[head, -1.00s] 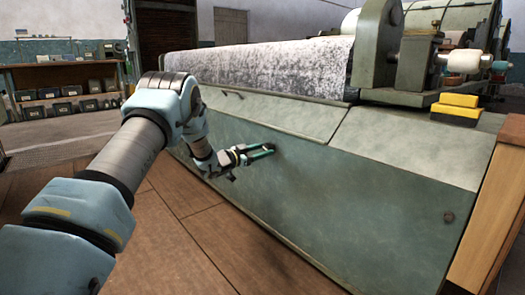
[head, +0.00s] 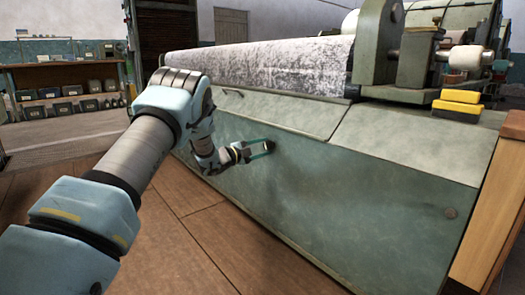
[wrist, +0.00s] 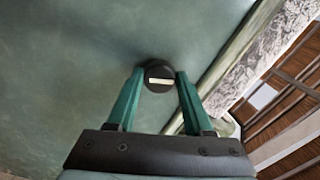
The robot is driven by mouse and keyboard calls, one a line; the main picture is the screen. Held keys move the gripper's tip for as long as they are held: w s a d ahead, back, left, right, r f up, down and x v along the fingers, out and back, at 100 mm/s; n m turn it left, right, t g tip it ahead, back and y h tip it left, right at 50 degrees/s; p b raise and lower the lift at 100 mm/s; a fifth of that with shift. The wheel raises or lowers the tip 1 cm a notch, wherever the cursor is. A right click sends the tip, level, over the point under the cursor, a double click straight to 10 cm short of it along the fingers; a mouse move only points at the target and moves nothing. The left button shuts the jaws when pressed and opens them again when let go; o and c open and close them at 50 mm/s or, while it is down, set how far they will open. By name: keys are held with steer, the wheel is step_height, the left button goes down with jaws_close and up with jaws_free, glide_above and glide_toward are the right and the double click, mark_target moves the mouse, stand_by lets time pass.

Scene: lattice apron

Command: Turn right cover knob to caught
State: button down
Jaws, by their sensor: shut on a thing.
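A dark round knob (wrist: 158,76) with a pale bar across its face sits on the green cover panel (head: 350,210). In the wrist view the bar lies nearly level in the picture. My gripper (wrist: 161,73) has its two green fingers on either side of this knob, shut on it.
A sloping ledge with a small handle (head: 233,92) runs above the panel, below a large speckled roll (head: 265,65). Yellow blocks (head: 458,103) lie at the right by a wooden end (head: 488,205). The wooden floor (head: 190,235) before the panel is clear.

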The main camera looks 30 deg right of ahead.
steer(key=shift+m+b, duration=0.7)
steer(key=shift+m, duration=1.3)
steer(key=shift+c, duration=1.5)
jaws_free()
steer(key=s+a+p, duration=0.2)
steer(key=a+p, duration=0.1)
steer(key=a, duration=0.7)
steer(key=shift+a+p, duration=0.35)
steer(key=shift+p, duration=0.05)
steer(key=shift+r, duration=0.1)
